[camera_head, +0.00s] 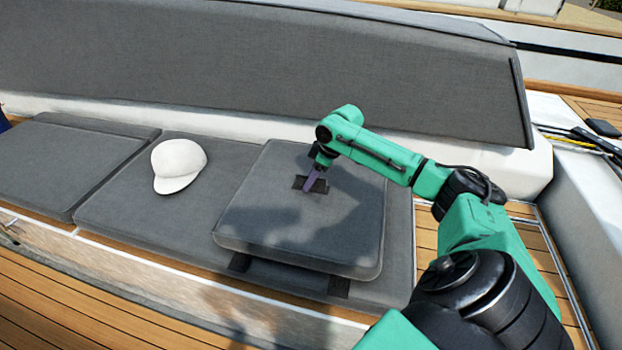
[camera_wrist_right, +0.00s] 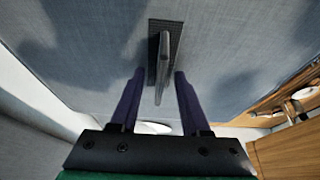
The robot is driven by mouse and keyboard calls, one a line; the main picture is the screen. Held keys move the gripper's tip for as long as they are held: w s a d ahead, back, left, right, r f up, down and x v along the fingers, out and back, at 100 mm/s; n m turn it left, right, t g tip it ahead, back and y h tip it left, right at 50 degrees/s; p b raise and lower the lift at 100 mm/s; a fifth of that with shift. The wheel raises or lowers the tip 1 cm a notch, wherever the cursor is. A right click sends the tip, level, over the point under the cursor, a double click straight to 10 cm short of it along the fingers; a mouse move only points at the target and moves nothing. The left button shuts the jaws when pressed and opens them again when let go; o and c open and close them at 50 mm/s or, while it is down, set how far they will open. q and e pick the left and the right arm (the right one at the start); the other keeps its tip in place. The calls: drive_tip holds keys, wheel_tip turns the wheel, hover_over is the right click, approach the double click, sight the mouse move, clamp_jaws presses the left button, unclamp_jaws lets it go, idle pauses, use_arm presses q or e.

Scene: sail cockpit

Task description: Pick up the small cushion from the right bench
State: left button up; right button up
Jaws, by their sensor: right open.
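The small cushion (camera_head: 300,225) is grey and square. It lies on top of the grey bench padding, with dark straps at its front edge. A dark patch with a raised tab or handle sits on its upper face; the tab (camera_wrist_right: 163,60) also shows in the right wrist view. My right gripper (camera_head: 312,186) is over this patch. In the right wrist view its two purple fingers (camera_wrist_right: 156,88) are apart, one on each side of the tab's near end, with nothing clamped. I cannot tell whether they touch the cushion. My left gripper is not in view.
A white cap (camera_head: 177,166) lies on the bench pad (camera_head: 120,205) left of the cushion. A tall grey backrest (camera_head: 300,75) stands behind the bench. Wooden deck (camera_head: 60,310) runs along the front. Lines (camera_head: 575,138) lie at the far right.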

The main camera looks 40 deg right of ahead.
drive_tip(key=shift+f, duration=0.2)
idle(0.3)
clamp_jaws()
drive_tip(key=shift+r, duration=0.15)
idle(1.2)
